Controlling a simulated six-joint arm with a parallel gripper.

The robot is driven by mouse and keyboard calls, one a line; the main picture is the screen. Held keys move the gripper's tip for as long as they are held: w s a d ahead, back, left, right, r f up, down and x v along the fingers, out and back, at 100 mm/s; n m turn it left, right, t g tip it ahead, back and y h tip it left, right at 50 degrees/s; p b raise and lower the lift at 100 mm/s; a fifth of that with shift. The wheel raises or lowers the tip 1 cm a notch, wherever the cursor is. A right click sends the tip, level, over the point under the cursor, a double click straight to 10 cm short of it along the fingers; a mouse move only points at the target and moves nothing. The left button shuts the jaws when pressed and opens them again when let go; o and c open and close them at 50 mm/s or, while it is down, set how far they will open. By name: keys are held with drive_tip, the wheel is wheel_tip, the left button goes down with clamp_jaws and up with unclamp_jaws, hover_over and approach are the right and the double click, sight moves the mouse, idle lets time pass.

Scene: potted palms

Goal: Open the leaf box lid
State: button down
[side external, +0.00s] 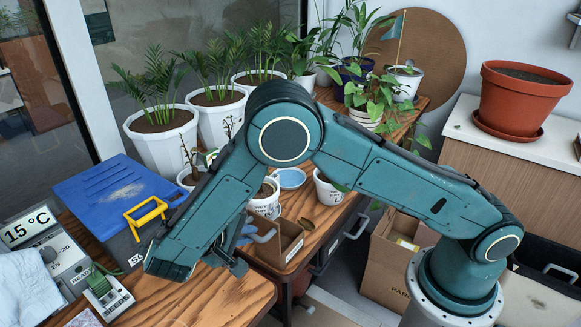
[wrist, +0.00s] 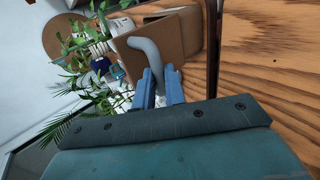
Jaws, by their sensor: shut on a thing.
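My gripper (side external: 246,232) has blue fingers. In the wrist view its fingertips (wrist: 159,88) close around the lower end of a bent grey handle (wrist: 148,50). The handle also shows in the side view (side external: 265,236), at a brown box (side external: 290,248) near the table's front edge. The brown box's face also fills part of the wrist view (wrist: 178,38). My arm hides part of this box, and I cannot tell whether its lid is raised. A second box with a blue lid (side external: 108,190) and a yellow handle (side external: 146,217) stands at the left; its lid looks shut.
White pots with palms (side external: 160,140) line the back of the wooden table (side external: 225,290). A device reading 15 °C (side external: 30,228) and a cloth (side external: 28,290) are at the left.

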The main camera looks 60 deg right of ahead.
drive_tip(key=shift+s+a+f, duration=0.2)
drive_tip(key=shift+a+f, duration=0.1)
drive_tip(key=shift+f, duration=0.35)
drive_tip(key=c, duration=1.5)
unclamp_jaws()
drive_tip(key=shift+o, duration=0.2)
drive_tip(key=shift+w+a, duration=0.1)
drive_tip(key=shift+a+r, duration=0.1)
drive_tip(key=shift+r, duration=0.05)
wheel_tip(320, 180, up, 9)
drive_tip(key=a, duration=0.2)
drive_tip(key=shift+f, duration=0.2)
